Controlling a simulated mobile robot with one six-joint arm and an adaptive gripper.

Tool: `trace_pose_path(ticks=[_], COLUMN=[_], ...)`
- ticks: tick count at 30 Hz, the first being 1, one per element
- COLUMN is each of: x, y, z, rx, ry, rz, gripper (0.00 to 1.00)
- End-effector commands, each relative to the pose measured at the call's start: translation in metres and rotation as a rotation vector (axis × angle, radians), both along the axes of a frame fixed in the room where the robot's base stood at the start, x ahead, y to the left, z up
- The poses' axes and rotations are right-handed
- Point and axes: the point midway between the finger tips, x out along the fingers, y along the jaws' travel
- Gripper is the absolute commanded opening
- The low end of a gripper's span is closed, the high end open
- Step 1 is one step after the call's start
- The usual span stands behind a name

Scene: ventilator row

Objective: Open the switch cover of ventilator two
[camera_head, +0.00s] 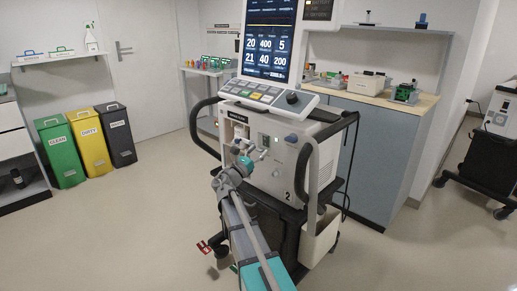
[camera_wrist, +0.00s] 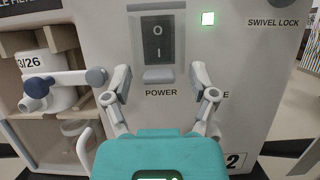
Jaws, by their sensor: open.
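Ventilator two (camera_head: 292,175) stands in the middle of the head view, marked with a 2. In the wrist view its black rocker switch (camera_wrist: 158,40), marked O and I, sits in a grey frame above the word POWER. A grey lip (camera_wrist: 158,75) projects at the switch's lower edge; it appears to belong to the switch cover, and I cannot tell where the rest of the cover lies. My gripper (camera_wrist: 160,82) is open and empty, one finger on each side of the lip, with gaps visible. In the head view my gripper (camera_head: 245,160) is in front of the panel.
A green light (camera_wrist: 208,18) glows right of the switch. A white fitting with a blue-capped lever (camera_wrist: 62,80) projects at left in the wrist view. Black handles (camera_head: 312,165) flank the ventilator. A counter (camera_head: 380,97) stands behind it; floor is clear at left.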

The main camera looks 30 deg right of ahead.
Motion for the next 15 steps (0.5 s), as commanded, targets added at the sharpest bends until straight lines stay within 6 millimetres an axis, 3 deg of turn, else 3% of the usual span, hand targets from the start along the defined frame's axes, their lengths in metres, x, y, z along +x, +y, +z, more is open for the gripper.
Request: trace_pose_path(ticks=[12,13,15], x=[0.0018,0.0018,0.0018], y=[-0.0047,-0.0047,-0.0046], z=[0.0019,0.0019,0.0018], rx=[0.000,0.000,0.000], ry=[0.000,0.000,0.000], rz=[0.001,0.001,0.001], gripper=[0.74,0.72,0.59])
